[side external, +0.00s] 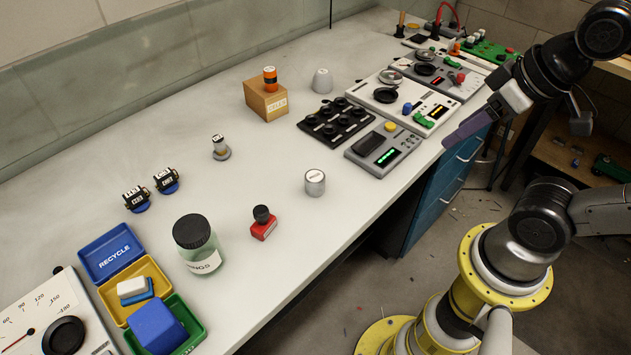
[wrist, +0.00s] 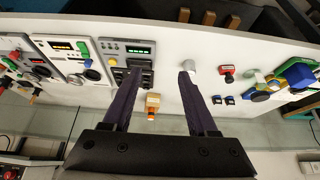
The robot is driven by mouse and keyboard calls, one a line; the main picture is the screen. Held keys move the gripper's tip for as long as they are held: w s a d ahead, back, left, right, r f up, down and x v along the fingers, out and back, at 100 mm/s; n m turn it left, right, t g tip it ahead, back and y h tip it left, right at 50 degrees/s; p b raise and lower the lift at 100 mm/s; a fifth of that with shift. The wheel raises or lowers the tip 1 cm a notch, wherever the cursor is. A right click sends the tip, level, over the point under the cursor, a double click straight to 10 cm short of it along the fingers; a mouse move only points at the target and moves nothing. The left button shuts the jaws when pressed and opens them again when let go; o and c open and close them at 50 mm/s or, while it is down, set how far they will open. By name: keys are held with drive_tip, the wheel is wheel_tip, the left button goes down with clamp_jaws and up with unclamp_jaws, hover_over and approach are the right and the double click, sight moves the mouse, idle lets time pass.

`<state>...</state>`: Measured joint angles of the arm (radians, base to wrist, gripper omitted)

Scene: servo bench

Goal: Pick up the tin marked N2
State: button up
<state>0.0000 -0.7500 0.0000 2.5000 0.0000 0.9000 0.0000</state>
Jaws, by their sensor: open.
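A short silver tin (side external: 315,183) with a white label on its lid stands upright on the bench, left of the grey panel with the green display. The lettering is too small to read, so I cannot confirm it says N2. It seems to be the pale cylinder (wrist: 187,64) at the right fingertip in the wrist view, partly covered by that finger. My gripper (side external: 458,138) hangs past the bench's front edge, right of the tin and clear of it. In the wrist view my gripper (wrist: 158,72) has its two fingers wide apart with nothing held between them.
A red stamp (side external: 263,224) and a lidded jar (side external: 198,243) stand left of the tin. A grey panel (side external: 383,150) and a black knob board (side external: 337,118) lie right of it. An orange can (side external: 270,78) tops a wooden box (side external: 266,101). Bench around the tin is clear.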

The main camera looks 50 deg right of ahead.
drive_tip(key=o, duration=0.5)
drive_tip(key=shift+c, duration=0.2)
